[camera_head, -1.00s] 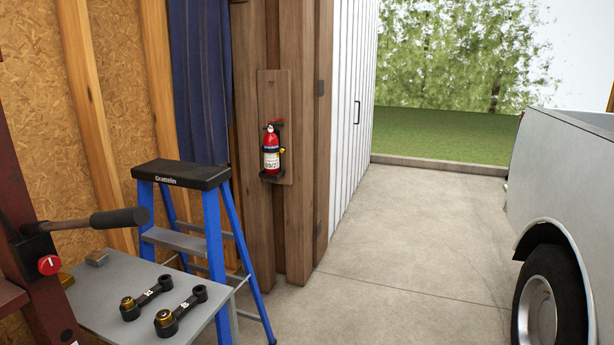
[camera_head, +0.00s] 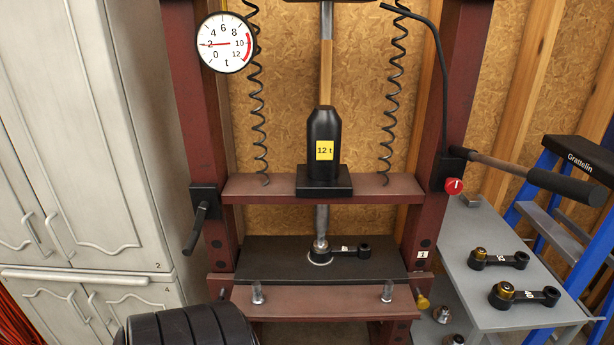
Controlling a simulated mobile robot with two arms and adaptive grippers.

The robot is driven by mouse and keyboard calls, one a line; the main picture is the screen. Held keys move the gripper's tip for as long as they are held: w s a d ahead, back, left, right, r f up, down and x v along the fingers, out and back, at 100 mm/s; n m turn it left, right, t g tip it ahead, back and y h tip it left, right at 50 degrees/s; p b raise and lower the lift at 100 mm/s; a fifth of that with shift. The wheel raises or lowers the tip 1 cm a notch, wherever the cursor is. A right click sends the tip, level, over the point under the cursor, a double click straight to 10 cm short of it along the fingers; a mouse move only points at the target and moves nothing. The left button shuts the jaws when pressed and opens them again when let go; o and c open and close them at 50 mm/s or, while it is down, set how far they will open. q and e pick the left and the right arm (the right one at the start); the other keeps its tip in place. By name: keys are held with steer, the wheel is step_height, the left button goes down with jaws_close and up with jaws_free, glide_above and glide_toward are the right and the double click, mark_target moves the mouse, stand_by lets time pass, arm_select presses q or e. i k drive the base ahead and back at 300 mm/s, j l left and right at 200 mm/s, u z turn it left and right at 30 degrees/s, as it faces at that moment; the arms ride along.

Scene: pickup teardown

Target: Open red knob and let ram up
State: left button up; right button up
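The red knob (camera_head: 454,186) sits on a black block on the press's right upright, with a white mark on its face. The ram's steel rod (camera_head: 321,222) comes down below the black cylinder labelled 12 t (camera_head: 324,140). Its lower tip meets the ring end of a black link (camera_head: 352,250) lying on the dark press plate (camera_head: 265,258). I cannot tell whether it presses on the ring or passes into it. The round gauge (camera_head: 226,42) has its needle near 2. Neither of my grippers is in view.
A pump handle (camera_head: 530,178) juts right from beside the knob. A crank handle (camera_head: 198,225) is on the left upright. The grey side table (camera_head: 470,285) holds two links. A blue ladder (camera_head: 545,215) stands at right, cabinets (camera_head: 80,130) at left, and a dark ribbed shape (camera_head: 185,325) at bottom left.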

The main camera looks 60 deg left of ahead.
mark_target(454, 186)
steer(key=u, duration=1.25)
